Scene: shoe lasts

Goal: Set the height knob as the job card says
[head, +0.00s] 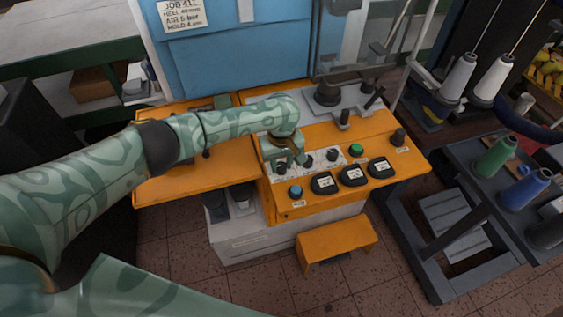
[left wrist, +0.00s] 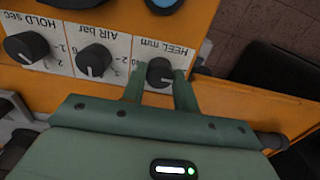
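The heel knob (left wrist: 159,73) is a dark round knob with a pale pointer mark, on a white label strip reading "HEEL mm" (left wrist: 165,46). My left gripper (left wrist: 159,79) has one finger on each side of it, with no clear gap between fingers and knob. In the head view my left gripper (head: 287,160) reaches down to the left end of the knob row and hides this knob. The job card (head: 183,15) hangs on the blue panel, with heel, air and hold lines; the heel figure is too small to read. My right gripper is out of view.
The air knob (left wrist: 93,61) and hold knob (left wrist: 26,47) sit beside the heel knob. The orange console (head: 330,200) also has a blue button (head: 295,190), a green button (head: 355,149) and several gauges. A rack with thread cones (head: 495,156) stands at the right.

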